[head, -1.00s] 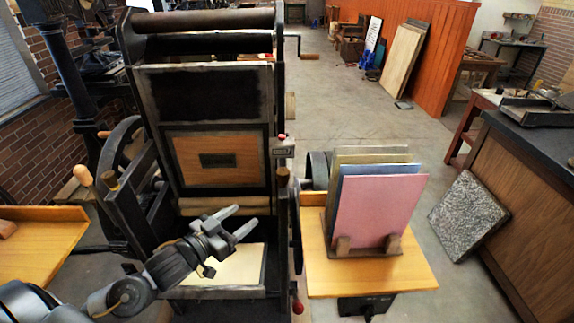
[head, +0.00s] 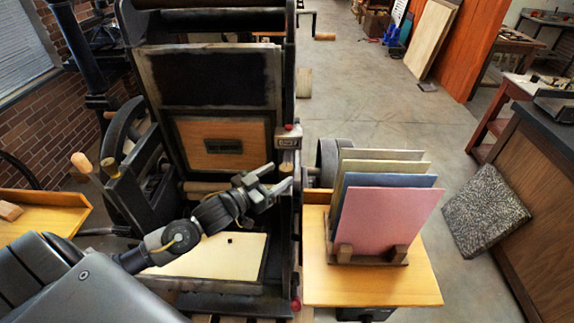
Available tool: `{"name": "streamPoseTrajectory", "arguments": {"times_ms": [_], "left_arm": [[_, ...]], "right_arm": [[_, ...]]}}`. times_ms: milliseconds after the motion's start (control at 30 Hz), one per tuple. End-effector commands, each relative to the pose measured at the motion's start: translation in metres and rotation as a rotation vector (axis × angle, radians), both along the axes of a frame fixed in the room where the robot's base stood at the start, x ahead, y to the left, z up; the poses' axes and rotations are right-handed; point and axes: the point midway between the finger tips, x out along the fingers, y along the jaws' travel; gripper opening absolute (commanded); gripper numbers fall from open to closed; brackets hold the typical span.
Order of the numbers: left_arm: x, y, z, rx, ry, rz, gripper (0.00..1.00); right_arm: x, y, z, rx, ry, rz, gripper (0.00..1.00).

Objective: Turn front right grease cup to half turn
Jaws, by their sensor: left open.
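The hand press (head: 160,80) stands upright in front of me. A brass-coloured cup (head: 110,167) sits on its front left side frame. On the front right side frame, a small light-coloured piece (head: 286,168) shows beside my gripper's fingertips; it may be the front right grease cup, but it is too small and partly covered to be sure. My left gripper (head: 278,178) is open, with its fingers pointing right at this spot. I cannot tell whether a finger touches the piece. My right gripper is not in view.
A small counter box (head: 287,143) with a red knob is just above the gripper. A wooden side table (head: 415,285) at right holds a rack of coloured boards (head: 385,228). A pale sheet (head: 205,258) lies on the press's lower bed, under my arm. A wooden-handled wheel is at left.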

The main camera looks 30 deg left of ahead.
Motion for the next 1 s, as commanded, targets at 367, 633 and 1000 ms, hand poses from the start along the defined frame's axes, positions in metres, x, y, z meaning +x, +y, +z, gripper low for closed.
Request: {"name": "streamPoseTrajectory", "arguments": {"times_ms": [367, 633, 1000], "left_arm": [[0.039, -0.015, 0.000, 0.000, 0.001, -0.004, 0.57], [0.040, -0.015, -0.001, 0.001, 0.001, -0.004, 0.57], [0.040, -0.015, 0.000, 0.000, 0.001, -0.003, 0.14]], "right_arm": [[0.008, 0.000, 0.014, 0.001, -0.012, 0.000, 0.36], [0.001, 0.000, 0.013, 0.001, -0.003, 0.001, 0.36], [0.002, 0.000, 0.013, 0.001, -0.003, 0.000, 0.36]]}}
